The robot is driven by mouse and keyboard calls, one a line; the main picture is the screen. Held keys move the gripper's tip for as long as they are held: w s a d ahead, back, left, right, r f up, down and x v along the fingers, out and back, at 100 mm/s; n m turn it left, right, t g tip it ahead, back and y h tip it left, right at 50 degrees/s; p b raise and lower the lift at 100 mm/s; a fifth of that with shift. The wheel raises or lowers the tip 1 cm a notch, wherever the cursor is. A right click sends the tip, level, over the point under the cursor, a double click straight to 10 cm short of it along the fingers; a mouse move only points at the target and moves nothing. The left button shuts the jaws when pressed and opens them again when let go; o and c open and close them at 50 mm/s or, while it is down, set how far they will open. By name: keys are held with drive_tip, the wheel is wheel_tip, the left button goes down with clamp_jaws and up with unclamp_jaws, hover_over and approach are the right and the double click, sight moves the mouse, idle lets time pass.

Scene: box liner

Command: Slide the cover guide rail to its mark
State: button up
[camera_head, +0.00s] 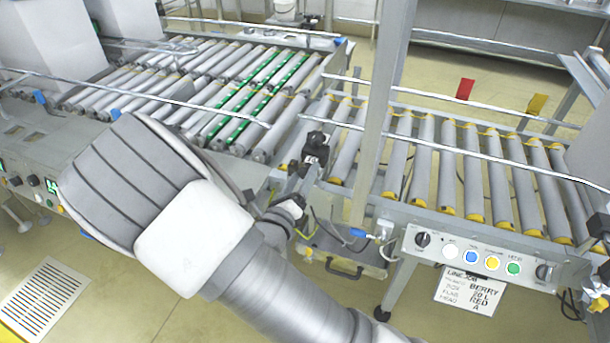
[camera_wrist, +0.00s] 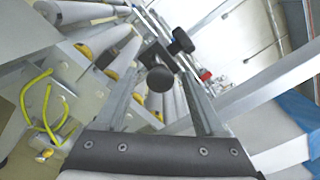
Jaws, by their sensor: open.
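My gripper (camera_head: 303,178) is open at the near left end of the right-hand roller conveyor. In the wrist view its two fingers (camera_wrist: 158,84) stand apart on either side of a black knob (camera_wrist: 160,79), with a second black knob (camera_wrist: 181,42) just beyond. In the head view the black knob fitting (camera_head: 315,148) is at the fingertips; I cannot tell whether they touch it. A silver guide rail (camera_head: 480,152) runs right along the conveyor's near side. A red flag (camera_head: 465,89) and a yellow flag (camera_head: 537,103) stand along the far rail (camera_head: 425,100).
A grey post (camera_head: 384,110) rises close right of my gripper. Another roller conveyor (camera_head: 240,85) with green strips lies left. Yellow cables (camera_wrist: 40,110) hang nearby.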

drive_tip(key=shift+x, duration=0.9)
drive_tip(key=shift+c, duration=0.3)
clamp_jaws()
drive_tip(key=shift+s, duration=0.1)
idle(0.5)
